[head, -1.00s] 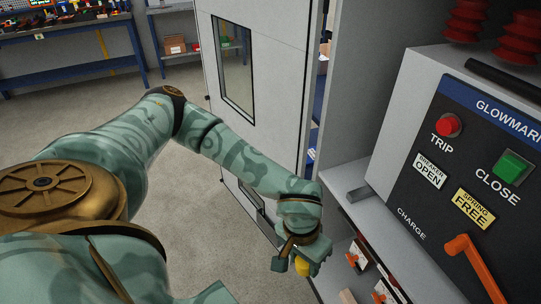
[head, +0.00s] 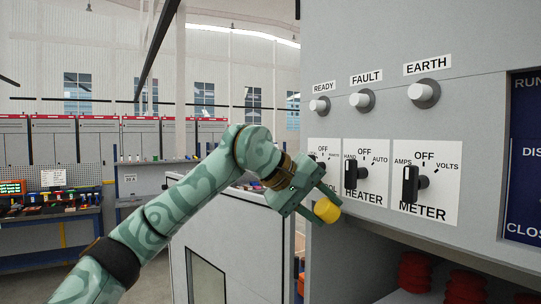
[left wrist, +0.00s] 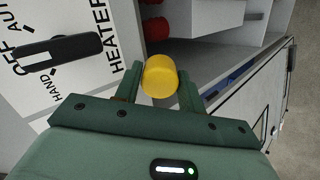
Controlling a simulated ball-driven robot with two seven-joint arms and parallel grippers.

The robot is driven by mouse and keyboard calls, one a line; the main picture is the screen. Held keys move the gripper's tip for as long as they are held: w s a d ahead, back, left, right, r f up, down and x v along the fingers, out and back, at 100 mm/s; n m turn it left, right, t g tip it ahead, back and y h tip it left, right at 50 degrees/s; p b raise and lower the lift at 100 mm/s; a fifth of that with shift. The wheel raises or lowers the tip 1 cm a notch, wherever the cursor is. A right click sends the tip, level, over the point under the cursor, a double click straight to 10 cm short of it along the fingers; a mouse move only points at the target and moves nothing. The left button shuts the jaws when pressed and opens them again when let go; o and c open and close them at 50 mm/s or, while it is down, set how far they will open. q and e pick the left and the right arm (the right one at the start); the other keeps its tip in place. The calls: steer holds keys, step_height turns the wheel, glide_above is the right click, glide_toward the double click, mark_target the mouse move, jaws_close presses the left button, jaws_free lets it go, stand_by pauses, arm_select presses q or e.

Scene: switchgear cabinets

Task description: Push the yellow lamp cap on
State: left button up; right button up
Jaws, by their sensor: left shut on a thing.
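The yellow lamp cap (head: 326,210) is in my left gripper (head: 325,203), which is shut on it just in front of and below the selector switches. In the left wrist view the cap (left wrist: 160,76) sits between the two fingers of the left gripper (left wrist: 159,84). Three lamps with pale centres and grey rims are on the panel above: READY (head: 320,105), FAULT (head: 362,100) and EARTH (head: 425,93). The cap is apart from all of them. My right gripper is not in view.
The HEATER switch (head: 352,173) and METER switch (head: 412,184) stick out from the panel. The CONTROL switch is partly hidden by my left arm. An open cabinet door (head: 222,250) stands at lower left. Dark red insulators (head: 415,272) show below the panel.

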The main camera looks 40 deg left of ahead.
arm_select(q)
steer(key=s+a+r+n+t+p, duration=0.1)
steer(key=a+r+t, duration=0.3)
steer(key=r, duration=0.6)
steer(key=s+a+r+t+h+p, duration=0.1)
steer(key=s+a+r+t, duration=0.2)
steer(key=r, duration=0.7)
steer(key=shift+s+a+n+t, duration=0.2)
steer(key=shift+a+n+t, duration=0.2)
steer(key=shift+a, duration=0.5)
steer(key=shift+r, duration=0.1)
steer(key=shift+s, duration=0.1)
